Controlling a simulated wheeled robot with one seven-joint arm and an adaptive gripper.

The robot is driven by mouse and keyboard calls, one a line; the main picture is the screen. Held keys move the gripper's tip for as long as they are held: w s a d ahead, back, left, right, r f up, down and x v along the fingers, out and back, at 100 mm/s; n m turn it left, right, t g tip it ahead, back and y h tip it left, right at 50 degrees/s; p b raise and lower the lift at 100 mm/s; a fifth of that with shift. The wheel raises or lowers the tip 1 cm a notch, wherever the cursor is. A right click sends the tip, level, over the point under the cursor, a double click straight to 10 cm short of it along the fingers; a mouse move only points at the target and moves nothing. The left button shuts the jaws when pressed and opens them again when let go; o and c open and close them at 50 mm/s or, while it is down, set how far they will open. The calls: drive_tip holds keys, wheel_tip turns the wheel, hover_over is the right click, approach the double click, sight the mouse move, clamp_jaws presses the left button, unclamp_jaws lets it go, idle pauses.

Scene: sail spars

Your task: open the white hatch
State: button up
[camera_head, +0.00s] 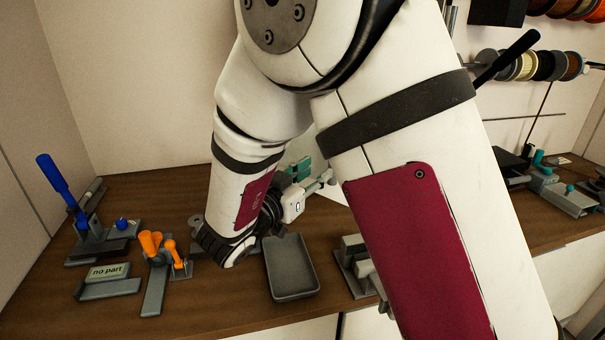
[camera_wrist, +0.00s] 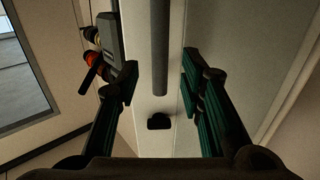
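My gripper (camera_wrist: 160,66) is open in the wrist view, its two teal-padded fingers well apart. A grey upright bar (camera_wrist: 160,40) shows in the gap between them, and I see no contact with either finger. Behind it is a pale upright panel (camera_wrist: 146,104) with a small black piece (camera_wrist: 159,121) low on it. I cannot tell whether this panel is the white hatch. In the head view my gripper (camera_head: 303,169) shows only partly, above the bench behind my arm. No white hatch can be made out clearly there, and my arm hides much of the middle.
The wooden bench (camera_head: 217,306) holds a grey tray (camera_head: 290,268), an orange clamp (camera_head: 151,243), a blue-handled lever tool (camera_head: 58,184) and a "no part" sign (camera_head: 107,272). Spools (camera_head: 543,66) hang at the upper right. Grey fixtures (camera_head: 567,196) stand on the right.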

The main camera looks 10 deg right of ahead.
drive_tip(key=b+x, duration=0.4)
drive_tip(key=x, duration=0.3)
drive_tip(key=shift+w+d+f, duration=0.15)
drive_tip(key=shift+w+d, duration=0.05)
drive_tip(key=shift+w, duration=0.1)
drive_tip(key=shift+d, duration=0.1)
drive_tip(key=shift+c, duration=1.3)
clamp_jaws()
